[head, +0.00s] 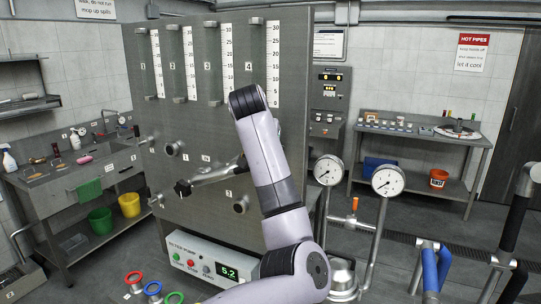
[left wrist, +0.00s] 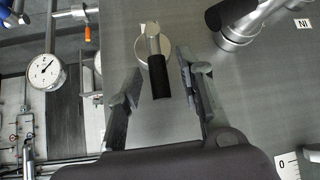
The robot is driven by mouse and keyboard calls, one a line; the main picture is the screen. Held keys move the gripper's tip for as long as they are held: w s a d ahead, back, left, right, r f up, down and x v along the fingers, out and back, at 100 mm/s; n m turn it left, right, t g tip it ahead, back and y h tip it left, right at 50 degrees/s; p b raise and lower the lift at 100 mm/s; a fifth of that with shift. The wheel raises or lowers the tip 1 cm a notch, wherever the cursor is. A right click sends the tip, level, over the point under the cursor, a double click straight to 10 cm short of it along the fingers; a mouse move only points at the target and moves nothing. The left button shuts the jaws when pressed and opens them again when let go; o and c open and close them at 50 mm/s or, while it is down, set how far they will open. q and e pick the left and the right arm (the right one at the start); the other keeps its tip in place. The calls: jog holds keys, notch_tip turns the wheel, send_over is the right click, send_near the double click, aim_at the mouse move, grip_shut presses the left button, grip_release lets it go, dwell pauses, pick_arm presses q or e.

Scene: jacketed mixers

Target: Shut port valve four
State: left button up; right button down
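In the left wrist view a valve (left wrist: 152,46) with a silver body and a black lever handle (left wrist: 158,80) stands on the grey panel. Its handle points toward the bottom of that picture. Its number is not visible, so I cannot confirm that it is port valve four. My left gripper (left wrist: 158,68) is open, with one finger on each side of the handle and a visible gap to each. In the head view my pale arm hides this gripper and the valve. My right gripper is not in view.
The upright panel (head: 140,75) carries numbered scales and other fittings. A silver pipe (left wrist: 235,38) lies near the gripper's right finger, by an IN label. Two gauges (head: 328,170) (head: 388,181) and an orange-handled valve (head: 355,204) stand right of the panel. A pump box (head: 213,262) sits below.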

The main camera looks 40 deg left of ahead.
pick_arm(q)
jog(key=v, duration=1.1)
